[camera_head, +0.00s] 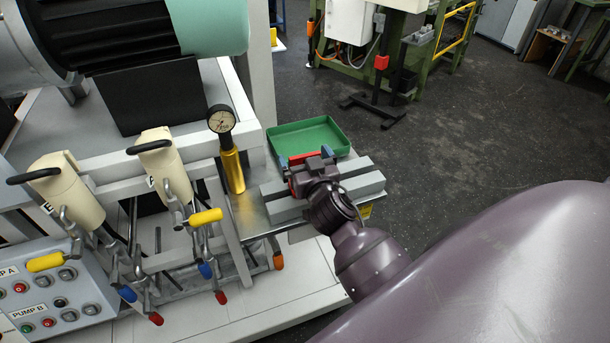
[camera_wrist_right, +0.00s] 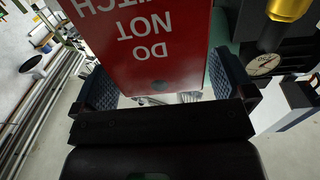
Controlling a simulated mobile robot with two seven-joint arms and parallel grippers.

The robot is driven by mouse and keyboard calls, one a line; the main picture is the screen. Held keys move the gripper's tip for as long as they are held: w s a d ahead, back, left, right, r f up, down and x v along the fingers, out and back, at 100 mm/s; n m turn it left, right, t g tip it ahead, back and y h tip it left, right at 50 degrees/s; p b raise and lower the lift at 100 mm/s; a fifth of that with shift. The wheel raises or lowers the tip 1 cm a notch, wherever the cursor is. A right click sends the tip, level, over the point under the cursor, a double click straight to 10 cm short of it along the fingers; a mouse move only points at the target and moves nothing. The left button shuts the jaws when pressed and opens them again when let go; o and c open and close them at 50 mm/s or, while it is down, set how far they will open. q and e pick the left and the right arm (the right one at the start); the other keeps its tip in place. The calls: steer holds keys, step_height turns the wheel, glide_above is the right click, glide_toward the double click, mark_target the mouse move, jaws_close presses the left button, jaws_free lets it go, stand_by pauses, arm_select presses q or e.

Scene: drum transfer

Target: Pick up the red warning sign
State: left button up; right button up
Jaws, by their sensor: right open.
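The red warning sign (camera_wrist_right: 150,70) fills the top middle of the right wrist view, with white letters that read upside down, "DO NOT" among them. In the head view only a thin red strip of it (camera_head: 304,157) shows, by the near edge of the green tray. My right gripper (camera_head: 305,160) is open, with its two blue ridged fingers on either side of the sign. In the wrist view the sign lies between the fingers of the gripper (camera_wrist_right: 162,80); I cannot tell whether either finger touches it. My left gripper is not in view.
A green tray (camera_head: 317,123) lies just beyond the gripper. A grey slotted block (camera_head: 362,183) is beneath and beside it. A gauge (camera_head: 221,119) on a gold post stands close on the left. Pump handles and a control panel (camera_head: 52,300) are further left. Dark floor is clear at right.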

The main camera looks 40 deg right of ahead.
steer(key=c, duration=1.1)
steer(key=shift+r, duration=0.1)
